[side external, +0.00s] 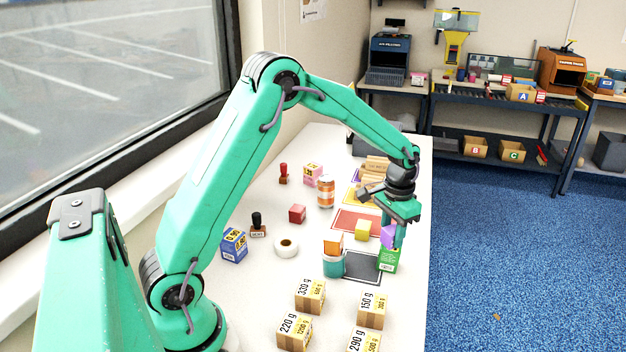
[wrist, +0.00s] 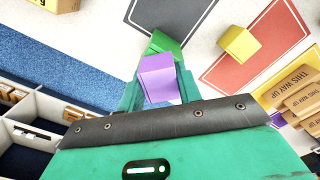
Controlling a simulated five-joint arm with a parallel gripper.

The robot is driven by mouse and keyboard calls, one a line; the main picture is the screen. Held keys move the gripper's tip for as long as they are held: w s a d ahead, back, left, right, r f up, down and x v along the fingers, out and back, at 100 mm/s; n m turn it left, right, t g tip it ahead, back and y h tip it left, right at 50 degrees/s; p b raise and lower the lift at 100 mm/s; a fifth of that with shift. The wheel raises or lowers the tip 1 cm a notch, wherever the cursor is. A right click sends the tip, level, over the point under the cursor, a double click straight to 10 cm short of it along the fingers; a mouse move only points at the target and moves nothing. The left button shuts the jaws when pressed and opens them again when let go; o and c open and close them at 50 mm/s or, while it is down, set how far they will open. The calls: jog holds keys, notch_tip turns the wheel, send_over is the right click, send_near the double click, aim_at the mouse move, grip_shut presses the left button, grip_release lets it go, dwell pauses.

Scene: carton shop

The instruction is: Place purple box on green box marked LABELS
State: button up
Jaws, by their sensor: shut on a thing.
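The purple box (side external: 388,236) is between the fingers of my gripper (side external: 394,238), which is shut on it. The green box (side external: 388,261) stands upright near the table's right edge, directly below the purple box in the side view. Whether the two boxes touch or a small gap lies between them, I cannot tell. In the wrist view, the purple box (wrist: 158,80) is held between the teal fingers of my gripper (wrist: 160,88) and hides part of the green box (wrist: 161,46). The lettering on the green box is too small to read surely.
A dark mat (side external: 362,268) lies beside the green box. Several weight-marked cartons (side external: 310,296) stand in front.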

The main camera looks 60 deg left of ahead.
aim_at(393, 230)
jog(key=shift+f, duration=0.1)
jog(key=o, duration=1)
notch_tip(393, 230, up, 12)
jog(key=shift+r, duration=0.15)
dwell(0.6)
